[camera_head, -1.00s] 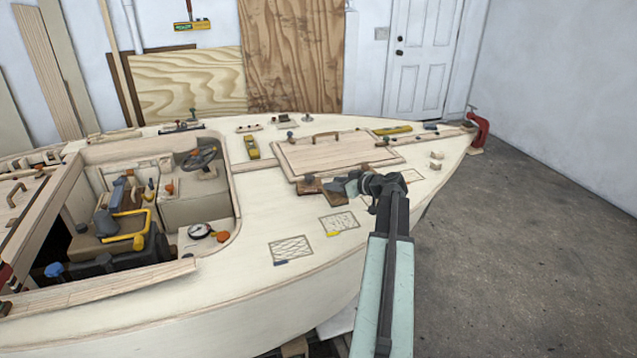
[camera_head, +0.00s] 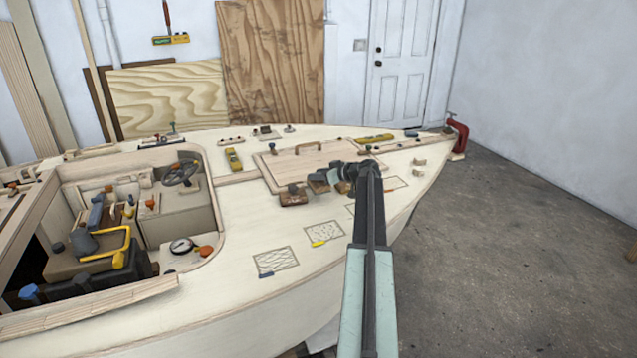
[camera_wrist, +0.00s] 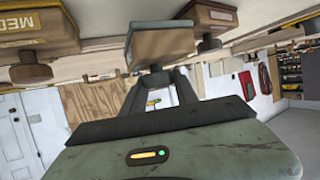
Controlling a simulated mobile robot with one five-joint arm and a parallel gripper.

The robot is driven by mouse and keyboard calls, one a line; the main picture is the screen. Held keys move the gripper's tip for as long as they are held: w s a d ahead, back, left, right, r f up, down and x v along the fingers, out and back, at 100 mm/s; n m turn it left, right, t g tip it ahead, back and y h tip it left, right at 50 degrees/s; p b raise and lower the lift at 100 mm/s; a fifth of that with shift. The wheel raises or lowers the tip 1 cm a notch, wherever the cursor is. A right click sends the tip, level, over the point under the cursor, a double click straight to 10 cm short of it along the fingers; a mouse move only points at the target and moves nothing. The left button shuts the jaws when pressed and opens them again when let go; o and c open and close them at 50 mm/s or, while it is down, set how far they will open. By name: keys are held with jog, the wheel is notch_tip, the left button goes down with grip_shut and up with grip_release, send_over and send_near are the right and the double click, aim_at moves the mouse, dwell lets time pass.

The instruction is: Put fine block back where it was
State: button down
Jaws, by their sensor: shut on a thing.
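My gripper (camera_head: 324,175) is over the foredeck beside the hatch, shut on the knob of a wooden block with a grey-green edge (camera_wrist: 160,45). I take it as the fine block; no label on it is readable. In the wrist view it sits between two other knobbed blocks: one marked "MED" (camera_wrist: 45,22) at left and a reddish-brown one (camera_wrist: 210,14) at right. In the head view, a dark reddish block (camera_head: 293,198) stands left of the gripper. The other blocks there are partly hidden by the gripper. Whether the held block touches the deck is unclear.
Outlined patches lie on the deck: one with a blue tag (camera_head: 277,259), one with a yellow tag (camera_head: 324,233), and another partly behind my arm. The hatch (camera_head: 305,165) is behind the blocks. The cockpit opens at left.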

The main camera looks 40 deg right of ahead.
aim_at(323, 182)
jog(key=shift+w+d, duration=0.1)
notch_tip(323, 182, down, 4)
jog(key=b, duration=0.4)
jog(key=shift+w+d, duration=0.15)
jog(key=shift+r, duration=0.25)
jog(key=shift+f, duration=0.15)
jog(key=c, duration=0.9)
grip_release()
jog(key=shift+c, duration=0.2)
